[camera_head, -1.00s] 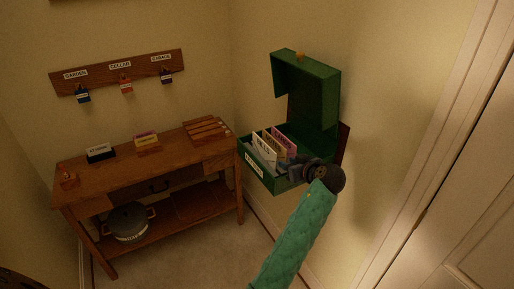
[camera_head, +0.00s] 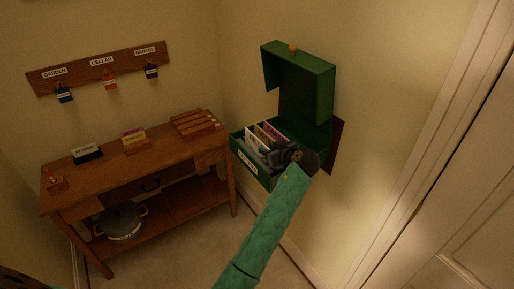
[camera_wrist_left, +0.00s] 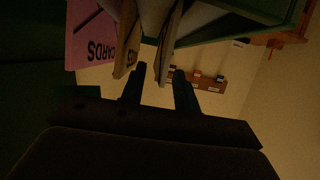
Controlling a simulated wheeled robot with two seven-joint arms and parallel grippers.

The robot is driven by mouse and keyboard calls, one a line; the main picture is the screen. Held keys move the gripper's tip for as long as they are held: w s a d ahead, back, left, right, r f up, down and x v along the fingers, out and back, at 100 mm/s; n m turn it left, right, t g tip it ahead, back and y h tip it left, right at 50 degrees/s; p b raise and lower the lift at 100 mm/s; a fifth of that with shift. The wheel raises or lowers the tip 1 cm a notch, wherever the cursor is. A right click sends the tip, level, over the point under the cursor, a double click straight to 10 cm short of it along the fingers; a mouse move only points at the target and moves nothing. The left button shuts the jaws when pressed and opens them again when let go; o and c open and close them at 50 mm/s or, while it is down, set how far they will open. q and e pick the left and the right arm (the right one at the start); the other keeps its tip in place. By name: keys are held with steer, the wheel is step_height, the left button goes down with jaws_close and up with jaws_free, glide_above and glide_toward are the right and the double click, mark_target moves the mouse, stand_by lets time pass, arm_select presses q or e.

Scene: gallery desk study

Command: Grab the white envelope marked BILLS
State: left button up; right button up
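An open green box (camera_head: 252,173) is mounted on the wall, its lid raised. Upright envelopes stand in it. The white envelope (camera_head: 256,143) is toward the left of the row, partly hidden behind my gripper. A tan one and a pink one marked CARDS (camera_wrist_left: 88,45) stand beyond it. My left gripper (camera_head: 272,155) is at the box's right front, close to the envelopes. In the left wrist view its two fingers (camera_wrist_left: 159,88) are apart, with envelope edges just above the gap. I cannot tell whether the white envelope is between them. My right gripper is not in view.
A wooden desk (camera_head: 105,178) stands left of the box, with card holders and a slatted rack (camera_head: 194,123) on top and a pot (camera_head: 120,222) on its lower shelf. A hook board (camera_head: 98,70) hangs above. A white door (camera_head: 450,215) is at right.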

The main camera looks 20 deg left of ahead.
mark_target(264, 146)
arm_select(q)
steer(key=shift+w+a+r+p, duration=0.25)
steer(key=shift+a+p, duration=0.1)
steer(key=shift+p, duration=0.15)
steer(key=shift+w+a+p, duration=0.15)
steer(key=shift+a+p, duration=0.15)
steer(key=shift+p, duration=0.05)
steer(key=shift+p+x, duration=0.5)
steer(key=shift+x, duration=0.45)
steer(key=shift+w+a+f, duration=0.15)
steer(key=shift+a+f, duration=0.05)
steer(key=shift+f, duration=0.3)
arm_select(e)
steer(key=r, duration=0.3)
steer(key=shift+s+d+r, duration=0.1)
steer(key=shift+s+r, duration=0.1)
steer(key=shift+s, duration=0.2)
arm_select(q)
steer(key=shift+d, duration=0.1)
jaws_close()
